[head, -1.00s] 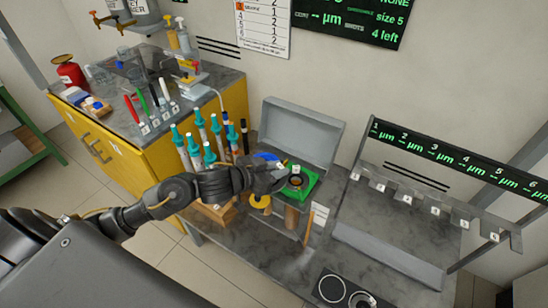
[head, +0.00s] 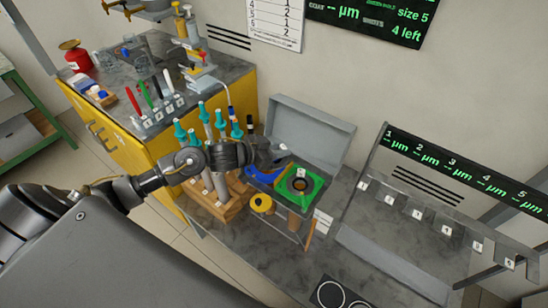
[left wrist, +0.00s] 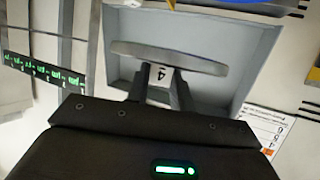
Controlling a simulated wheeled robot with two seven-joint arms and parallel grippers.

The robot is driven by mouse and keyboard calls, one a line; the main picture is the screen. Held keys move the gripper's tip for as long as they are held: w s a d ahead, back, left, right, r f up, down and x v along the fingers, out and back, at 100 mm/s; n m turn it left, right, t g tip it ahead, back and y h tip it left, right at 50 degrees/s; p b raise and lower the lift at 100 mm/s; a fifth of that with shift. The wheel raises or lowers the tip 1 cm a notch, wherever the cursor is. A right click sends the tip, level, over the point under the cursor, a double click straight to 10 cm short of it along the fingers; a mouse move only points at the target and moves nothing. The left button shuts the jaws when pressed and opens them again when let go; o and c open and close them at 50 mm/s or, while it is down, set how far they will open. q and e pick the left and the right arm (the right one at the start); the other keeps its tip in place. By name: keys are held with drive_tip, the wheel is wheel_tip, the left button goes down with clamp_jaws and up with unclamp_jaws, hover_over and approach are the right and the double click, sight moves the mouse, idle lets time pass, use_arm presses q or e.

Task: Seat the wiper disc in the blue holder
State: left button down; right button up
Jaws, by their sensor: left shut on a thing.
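My left gripper (head: 268,152) is shut, above the left part of the open grey case. In the left wrist view its fingers (left wrist: 160,88) hold a thin grey piece, seen nearly edge-on, which looks like the wiper disc (left wrist: 168,57). A 4 shows just below it, between the fingers. A blue part, which looks like the blue holder (head: 266,175), sits left of the green one and is partly hidden by the gripper. In the left wrist view blue shows at the top edge (left wrist: 268,4). Whether the disc touches it I cannot tell. My right gripper is out of view.
A green holder (head: 316,191) with a dark ring lies right of the blue part. The case lid (head: 308,135) stands open behind. Several teal-topped rods stand in a wooden block (head: 218,205) at left. A yellow ring (head: 261,203) is in front. The bench (head: 355,258) right of it is mostly clear.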

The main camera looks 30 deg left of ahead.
use_arm(q)
drive_tip(key=w+a+f, duration=0.2)
drive_tip(key=a+f, duration=0.1)
drive_tip(key=f, duration=0.5)
drive_tip(key=shift+w+a+f, duration=0.15)
drive_tip(key=shift+w+f, duration=0.2)
drive_tip(key=shift+w, duration=0.05)
drive_tip(key=c, duration=1.2)
unclamp_jaws()
drive_tip(key=shift+f, duration=0.1)
drive_tip(key=shift+s, duration=0.1)
drive_tip(key=v, duration=1.2)
